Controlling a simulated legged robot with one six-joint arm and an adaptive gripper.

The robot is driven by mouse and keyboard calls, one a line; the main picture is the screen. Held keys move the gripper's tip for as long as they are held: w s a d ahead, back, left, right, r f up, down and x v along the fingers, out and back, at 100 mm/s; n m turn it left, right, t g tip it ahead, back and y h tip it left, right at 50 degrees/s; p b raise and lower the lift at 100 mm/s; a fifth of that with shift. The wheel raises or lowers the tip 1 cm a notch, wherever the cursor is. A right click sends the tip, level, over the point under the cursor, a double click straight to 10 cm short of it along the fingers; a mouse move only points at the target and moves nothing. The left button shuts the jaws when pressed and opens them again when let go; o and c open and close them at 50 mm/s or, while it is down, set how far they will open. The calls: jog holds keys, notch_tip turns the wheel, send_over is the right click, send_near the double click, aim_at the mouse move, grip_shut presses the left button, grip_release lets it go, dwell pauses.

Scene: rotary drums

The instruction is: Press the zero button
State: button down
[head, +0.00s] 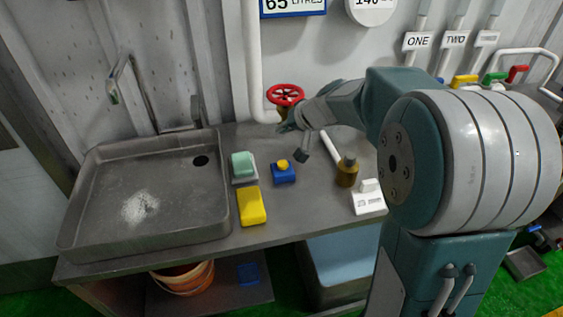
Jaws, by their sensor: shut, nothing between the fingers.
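My arm reaches across the right side of the head view, and my gripper (303,154) hangs over the back of the metal counter (318,192), near the red valve wheel. Its fingers look small and dark; it appears to hold nothing. No button marked zero can be read. A white device (368,198) with small dark markings lies at the counter's right front, well right of and nearer than my gripper. A blue block (283,175) with a yellow round top (283,164) sits just left of and nearer than my gripper. Whether either bears the zero button I cannot tell.
A brown bottle (347,174) and a white rod (331,146) are right of my gripper. A yellow sponge (251,206) and green soap (243,165) lie beside the sink (150,235). A red valve wheel (285,94) and white pipe (253,65) stand behind.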

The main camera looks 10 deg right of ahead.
aim_at(279, 161)
jog(key=shift+s+d+f, duration=0.1)
jog(key=shift+f, duration=4.35)
jog(key=shift+f, duration=0.15)
jog(key=shift+f, duration=0.15)
jog(key=shift+f, duration=0.6)
jog(key=shift+r, duration=1)
